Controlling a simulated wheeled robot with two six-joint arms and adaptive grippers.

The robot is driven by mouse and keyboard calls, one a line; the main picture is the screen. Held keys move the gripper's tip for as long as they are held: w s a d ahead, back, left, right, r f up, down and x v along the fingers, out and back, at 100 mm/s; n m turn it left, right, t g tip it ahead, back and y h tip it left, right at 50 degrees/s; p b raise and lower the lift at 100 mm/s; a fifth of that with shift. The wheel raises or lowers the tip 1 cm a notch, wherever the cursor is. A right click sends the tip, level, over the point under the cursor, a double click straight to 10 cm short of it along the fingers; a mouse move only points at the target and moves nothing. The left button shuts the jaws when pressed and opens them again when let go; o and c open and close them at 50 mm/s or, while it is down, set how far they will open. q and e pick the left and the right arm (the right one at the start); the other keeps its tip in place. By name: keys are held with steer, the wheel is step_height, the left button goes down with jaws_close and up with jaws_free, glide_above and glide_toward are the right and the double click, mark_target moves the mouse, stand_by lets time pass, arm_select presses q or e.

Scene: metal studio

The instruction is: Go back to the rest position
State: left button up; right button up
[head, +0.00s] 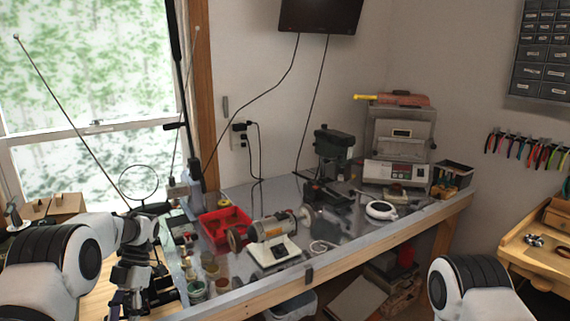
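My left arm comes in from the left edge. Its dark gripper (126,300) points down in front of the left end of the workbench, and its fingertips are at or below the bottom edge, so I cannot see how far apart they are or whether anything is between them. Only a white link and black joint of my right arm show at the bottom right. My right gripper is out of view.
The grey-topped workbench (345,235) holds a bench grinder (272,236), a red tray (224,228), small jars (197,288), a drill press (332,150) and a white-and-grey machine (398,150). A wooden bench (535,255) stands at right.

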arm_select(q)
steer(key=s+d+f+m+g+b, duration=0.1)
steer(key=s+d+f+m, duration=0.2)
steer(key=s+f, duration=0.5)
steer(key=s+d+f+m+b, duration=0.1)
steer(key=s+d+f+m, duration=0.2)
steer(key=s+f, duration=0.5)
steer(key=s+d+f+m+t+h, duration=0.1)
steer(key=s+d+f+m+t, duration=0.15)
steer(key=s+m, duration=0.45)
steer(key=s+d+f+m+t, duration=0.1)
steer(key=s+f+m+t, duration=0.1)
steer(key=s+f+m, duration=0.35)
steer(key=s+d+f+m+t+h, duration=0.1)
steer(key=s+d+f+m+t, duration=0.1)
steer(key=s+m, duration=0.6)
steer(key=w+m+t, duration=0.1)
steer(key=w+m, duration=0.1)
steer(key=w+m+t+b, duration=0.1)
steer(key=w+m, duration=0.1)
steer(key=shift+a+y, duration=0.2)
steer(key=shift+y, duration=0.1)
